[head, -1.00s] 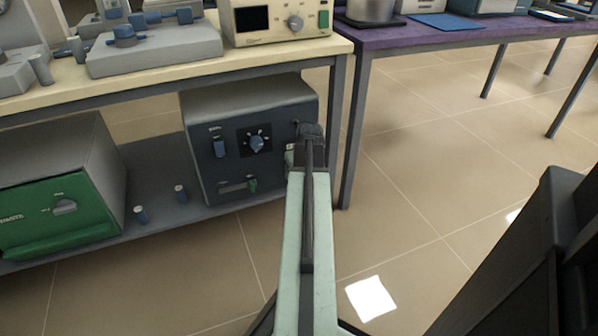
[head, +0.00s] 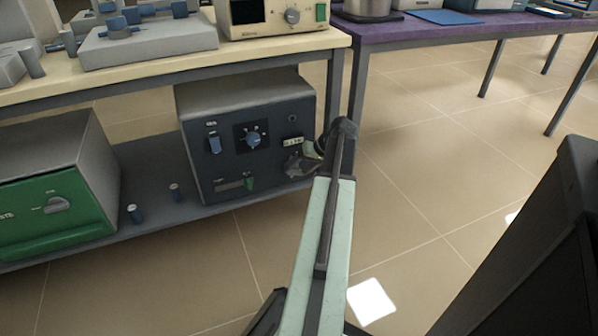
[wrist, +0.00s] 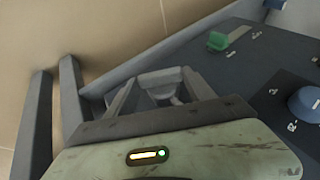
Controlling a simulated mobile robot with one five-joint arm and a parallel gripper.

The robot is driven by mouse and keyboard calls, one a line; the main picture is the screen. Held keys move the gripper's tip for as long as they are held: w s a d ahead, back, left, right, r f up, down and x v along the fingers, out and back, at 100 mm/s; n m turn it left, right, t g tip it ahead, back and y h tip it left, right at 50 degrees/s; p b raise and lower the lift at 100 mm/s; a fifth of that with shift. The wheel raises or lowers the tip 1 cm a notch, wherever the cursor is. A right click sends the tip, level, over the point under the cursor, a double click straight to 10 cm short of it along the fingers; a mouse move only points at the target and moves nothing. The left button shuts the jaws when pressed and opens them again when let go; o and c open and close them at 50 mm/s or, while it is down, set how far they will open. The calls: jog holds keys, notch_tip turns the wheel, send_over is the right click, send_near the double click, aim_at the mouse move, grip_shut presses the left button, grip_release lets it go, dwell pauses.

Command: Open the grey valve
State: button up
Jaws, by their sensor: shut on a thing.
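The grey valve (wrist: 158,84) shows in the wrist view between the two fingers, close to the edge of a dark furnace front. My gripper (wrist: 163,80) is shut on it, one finger on either side. In the head view my gripper (head: 295,165) is at the lower right of the dark furnace's (head: 222,165) front panel, below a small pale label. There the valve is hidden by the gripper and wrist, and I cannot tell how far it is turned.
The panel also has a blue dial (head: 252,138), a blue switch (head: 214,143) and a green switch (head: 249,183). A green-fronted furnace (head: 60,215) stands left on the same low shelf. A table leg (head: 355,130) stands close right of my wrist. Open floor lies further right.

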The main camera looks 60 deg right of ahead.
jog(key=shift+s+d+f+t+y+b, duration=0.2)
jog(key=shift+s+f+t+y+b, duration=0.15)
jog(key=shift+y+b, duration=0.2)
jog(key=shift+r, duration=0.2)
jog(key=o, duration=1.4)
jog(key=shift+w, duration=0.1)
jog(key=shift+a, duration=0.1)
jog(key=shift+r, duration=0.1)
